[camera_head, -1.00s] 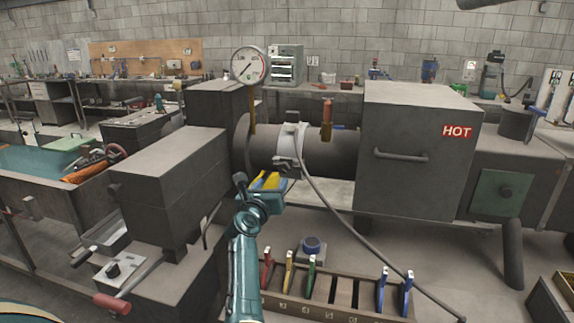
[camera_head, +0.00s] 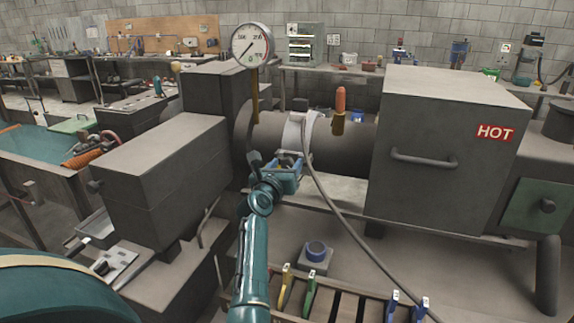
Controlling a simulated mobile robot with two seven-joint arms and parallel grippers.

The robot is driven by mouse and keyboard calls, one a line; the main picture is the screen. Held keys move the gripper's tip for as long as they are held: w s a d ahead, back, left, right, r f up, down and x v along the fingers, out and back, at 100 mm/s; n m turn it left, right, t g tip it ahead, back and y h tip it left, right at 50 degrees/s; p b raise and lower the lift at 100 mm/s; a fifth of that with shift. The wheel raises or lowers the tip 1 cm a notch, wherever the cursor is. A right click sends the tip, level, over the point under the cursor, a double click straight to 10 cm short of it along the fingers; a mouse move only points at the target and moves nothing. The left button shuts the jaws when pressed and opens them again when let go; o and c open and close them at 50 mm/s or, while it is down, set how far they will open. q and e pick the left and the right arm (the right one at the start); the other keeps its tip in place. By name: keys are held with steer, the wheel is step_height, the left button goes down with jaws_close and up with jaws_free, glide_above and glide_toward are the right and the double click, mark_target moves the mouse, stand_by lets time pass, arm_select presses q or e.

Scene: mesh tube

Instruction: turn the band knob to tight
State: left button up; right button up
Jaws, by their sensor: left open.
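A pale band (camera_head: 297,131) wraps a dark horizontal tube (camera_head: 345,150), with a grey cable running down from it. My left gripper (camera_head: 289,163), teal, is open at the lower front of the band. It overlaps the band's lower end in the picture; I cannot tell whether it touches. I cannot make out the band knob; the gripper may hide it. My right gripper is not in view.
A round dial gauge (camera_head: 251,46) stands above the tube's left end. A large box marked HOT (camera_head: 440,150) is at the right, a long dark box (camera_head: 165,180) at the left.

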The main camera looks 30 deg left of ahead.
arm_select(q)
steer(key=c, duration=1)
steer(key=shift+o, duration=0.2)
